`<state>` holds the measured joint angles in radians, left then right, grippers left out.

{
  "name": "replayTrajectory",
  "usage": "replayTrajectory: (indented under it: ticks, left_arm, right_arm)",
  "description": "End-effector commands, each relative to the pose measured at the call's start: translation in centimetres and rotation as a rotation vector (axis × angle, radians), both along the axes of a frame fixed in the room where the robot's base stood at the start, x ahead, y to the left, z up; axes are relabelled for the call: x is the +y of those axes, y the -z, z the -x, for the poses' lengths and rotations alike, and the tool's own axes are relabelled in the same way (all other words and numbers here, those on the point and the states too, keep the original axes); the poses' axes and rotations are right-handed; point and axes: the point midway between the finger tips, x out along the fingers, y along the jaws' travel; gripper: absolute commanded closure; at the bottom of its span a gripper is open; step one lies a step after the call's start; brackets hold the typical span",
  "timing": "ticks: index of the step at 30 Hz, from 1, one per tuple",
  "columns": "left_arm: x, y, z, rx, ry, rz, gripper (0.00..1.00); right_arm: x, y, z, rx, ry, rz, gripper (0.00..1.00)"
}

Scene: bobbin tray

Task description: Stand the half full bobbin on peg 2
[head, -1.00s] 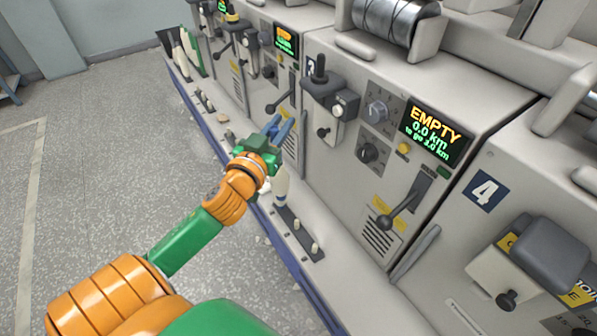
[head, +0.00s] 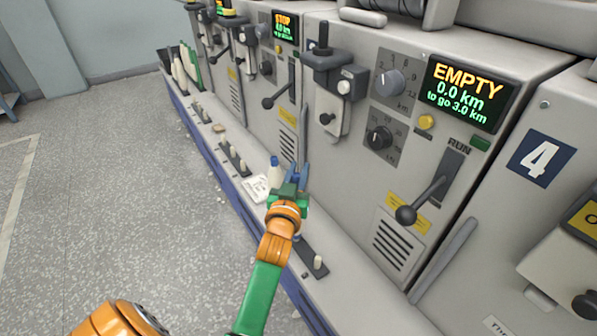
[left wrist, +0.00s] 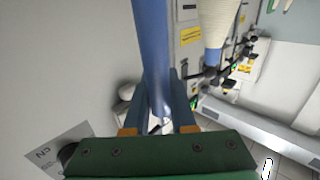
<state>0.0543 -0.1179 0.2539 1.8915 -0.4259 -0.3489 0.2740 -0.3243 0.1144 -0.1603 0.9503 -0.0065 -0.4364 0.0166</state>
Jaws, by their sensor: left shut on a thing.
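My left gripper (head: 297,174) is over the ledge in front of the machines, its blue fingers pointing away from me. It is shut on a blue bobbin tube (left wrist: 152,50), which runs between the fingers in the left wrist view. How much yarn that bobbin carries is hidden. A dark peg strip (head: 309,258) with a pale peg (head: 318,262) lies below the gripper, partly covered by my arm. I cannot read peg numbers. My right gripper is not in view.
The machine front has a lever (head: 424,197), knobs and an EMPTY display (head: 466,91) close to the right of my gripper. A white card (head: 257,187) lies on the ledge. Another peg strip (head: 232,158) and more bobbins are farther back. The floor at left is clear.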

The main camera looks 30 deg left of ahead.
Motion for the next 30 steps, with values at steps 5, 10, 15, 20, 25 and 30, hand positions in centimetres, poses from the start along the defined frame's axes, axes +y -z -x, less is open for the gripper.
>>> replayTrajectory:
  ticks: [5,10,15,20,25,30]
  left_arm:
    - [0.01,0.45,0.01,-0.001,0.000,-0.002,1.00]
    - [0.01,0.36,0.01,-0.002,0.000,-0.001,1.00]
    - [0.01,0.35,0.01,-0.002,0.000,-0.001,1.00]
    - [0.01,0.34,0.01,-0.002,0.000,-0.001,1.00]
    - [-0.02,0.20,0.11,-0.002,0.001,0.000,1.00]
    - [-0.02,0.34,0.12,-0.002,0.000,0.000,1.00]
  right_arm:
    - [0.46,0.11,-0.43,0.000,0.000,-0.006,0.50]
    - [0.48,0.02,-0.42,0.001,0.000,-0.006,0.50]
    - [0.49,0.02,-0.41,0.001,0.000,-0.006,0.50]
    - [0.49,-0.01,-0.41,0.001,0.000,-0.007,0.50]
    - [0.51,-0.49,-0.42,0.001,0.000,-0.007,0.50]
    - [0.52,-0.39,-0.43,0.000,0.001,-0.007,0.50]
